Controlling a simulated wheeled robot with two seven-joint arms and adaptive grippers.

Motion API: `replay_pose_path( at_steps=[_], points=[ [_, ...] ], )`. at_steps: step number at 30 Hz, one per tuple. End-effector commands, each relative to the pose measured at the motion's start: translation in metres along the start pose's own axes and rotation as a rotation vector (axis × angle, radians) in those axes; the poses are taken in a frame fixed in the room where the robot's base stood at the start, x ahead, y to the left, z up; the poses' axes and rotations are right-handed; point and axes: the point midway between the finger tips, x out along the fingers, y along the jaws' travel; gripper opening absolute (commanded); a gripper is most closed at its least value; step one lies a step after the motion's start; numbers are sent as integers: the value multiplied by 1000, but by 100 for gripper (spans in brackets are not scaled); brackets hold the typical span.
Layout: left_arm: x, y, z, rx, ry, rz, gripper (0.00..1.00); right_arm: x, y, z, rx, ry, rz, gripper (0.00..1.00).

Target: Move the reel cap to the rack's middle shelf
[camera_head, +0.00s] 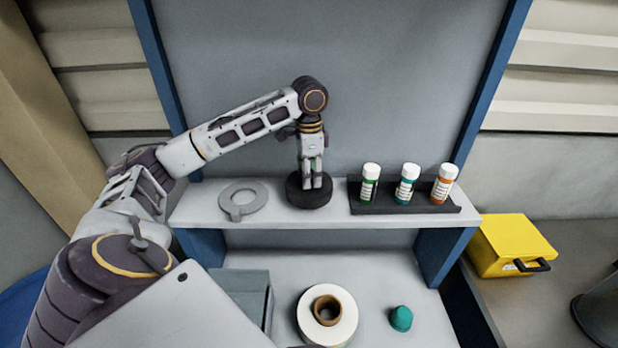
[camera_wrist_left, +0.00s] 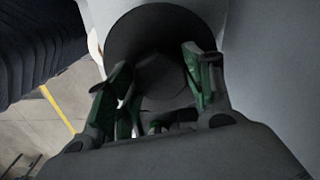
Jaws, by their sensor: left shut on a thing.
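The reel cap is a black round disc (camera_head: 309,197) at the white shelf (camera_head: 270,214) of the blue-framed rack. My left gripper (camera_head: 312,185) points down over it and is shut on its central knob. In the left wrist view the cap's dark disc (camera_wrist_left: 150,30) fills the top, with the knob between the green-padded fingers (camera_wrist_left: 160,85). The cap looks level; I cannot tell whether it rests on the shelf or is just above it. My right gripper is out of view.
A grey ring (camera_head: 243,188) lies left of the cap. A black holder (camera_head: 425,208) with three capped bottles stands close on its right. Below are a white reel (camera_head: 345,324), a teal piece (camera_head: 401,318) and a grey box (camera_head: 248,291). A yellow case (camera_head: 505,240) sits right.

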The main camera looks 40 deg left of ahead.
Motion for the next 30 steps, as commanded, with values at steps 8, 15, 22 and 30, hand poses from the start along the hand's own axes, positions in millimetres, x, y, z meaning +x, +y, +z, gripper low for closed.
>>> replay_pose_path(
  at_steps=[8, 15, 22, 30],
  points=[
    [17, 0, 0, 1, 1, 0, 23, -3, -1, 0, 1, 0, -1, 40],
    [17, 0, 0, 1, 1, 0, 23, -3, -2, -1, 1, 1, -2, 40],
    [20, 0, 0, 1, 0, 1, 62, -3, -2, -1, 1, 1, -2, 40],
    [20, 0, 0, 1, 0, 1, 74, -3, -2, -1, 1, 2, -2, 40]
  ],
)
